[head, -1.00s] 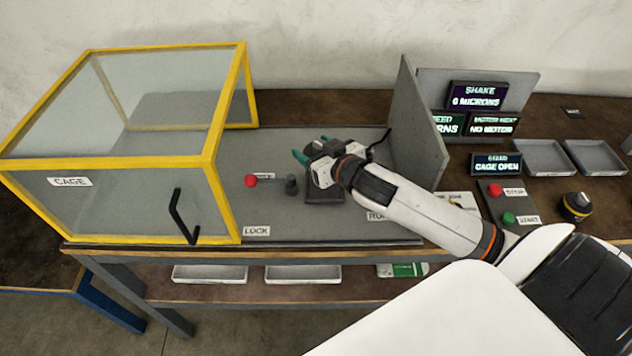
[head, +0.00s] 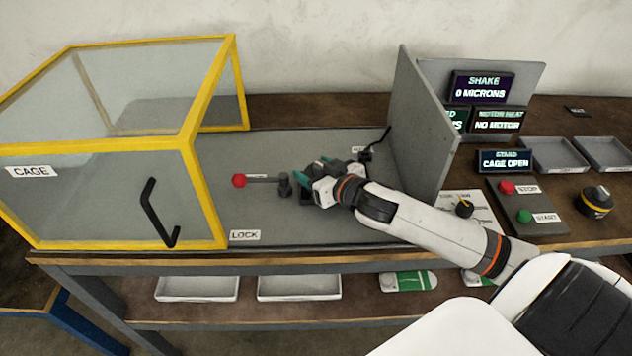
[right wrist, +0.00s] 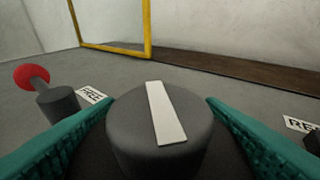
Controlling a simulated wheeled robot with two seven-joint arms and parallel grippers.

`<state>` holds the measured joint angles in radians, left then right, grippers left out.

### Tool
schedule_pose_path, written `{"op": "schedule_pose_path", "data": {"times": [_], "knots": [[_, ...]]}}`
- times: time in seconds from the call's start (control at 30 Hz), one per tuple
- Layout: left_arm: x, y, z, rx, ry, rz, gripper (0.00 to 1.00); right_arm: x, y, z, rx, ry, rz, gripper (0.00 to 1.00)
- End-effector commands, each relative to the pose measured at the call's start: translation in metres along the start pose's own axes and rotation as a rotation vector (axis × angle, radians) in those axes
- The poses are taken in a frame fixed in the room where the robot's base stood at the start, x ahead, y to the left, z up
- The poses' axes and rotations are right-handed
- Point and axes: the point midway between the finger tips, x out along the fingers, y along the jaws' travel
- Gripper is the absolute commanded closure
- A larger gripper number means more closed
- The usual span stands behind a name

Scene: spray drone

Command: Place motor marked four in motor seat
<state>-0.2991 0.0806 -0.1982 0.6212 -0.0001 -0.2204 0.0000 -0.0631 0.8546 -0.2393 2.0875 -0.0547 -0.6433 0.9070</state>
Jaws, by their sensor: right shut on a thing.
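My right gripper (head: 318,170) is low over the grey bench plate, just right of the lock lever. Its teal fingers are shut on a dark round motor (right wrist: 190,135), which fills the middle of the right wrist view. A white bar shows on the motor's top; I see no number on it. The motor seat is mostly hidden by the gripper, with only a dark part (head: 305,193) showing below the fingers. I cannot tell whether the motor touches the seat. A display (head: 498,120) reads "NO MOTOR". My left gripper is not in view.
The lock lever with red knob (head: 239,181) stands close left of the gripper. The yellow-framed cage (head: 215,150) is at the left; a display (head: 505,160) reads "CAGE OPEN". A grey upright panel (head: 420,130) stands behind my right arm. Empty trays (head: 560,155) lie right.

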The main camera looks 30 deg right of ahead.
Motion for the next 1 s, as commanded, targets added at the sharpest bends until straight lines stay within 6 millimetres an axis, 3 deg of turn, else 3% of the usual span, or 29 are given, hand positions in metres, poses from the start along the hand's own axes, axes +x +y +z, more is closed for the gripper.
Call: {"op": "schedule_pose_path", "data": {"times": [0.07,0.43,0.47,0.57,1.0], "knots": [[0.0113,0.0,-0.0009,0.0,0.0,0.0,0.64,0.003,0.0001,-0.0078,-0.001,-0.006,0.001,0.78],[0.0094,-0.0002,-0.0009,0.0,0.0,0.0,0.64,0.003,-0.0001,-0.0085,0.0,-0.004,0.0,0.78],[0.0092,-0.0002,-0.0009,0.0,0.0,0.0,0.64,0.0031,-0.0003,-0.01,0.0,0.0,-0.001,0.34],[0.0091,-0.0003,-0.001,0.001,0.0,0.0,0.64,0.003,-0.0003,-0.0096,0.0,0.0,-0.001,0.18],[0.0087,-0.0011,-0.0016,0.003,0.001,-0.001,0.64,-0.0047,-0.0002,-0.0085,0.001,0.001,0.0,0.16]]}}
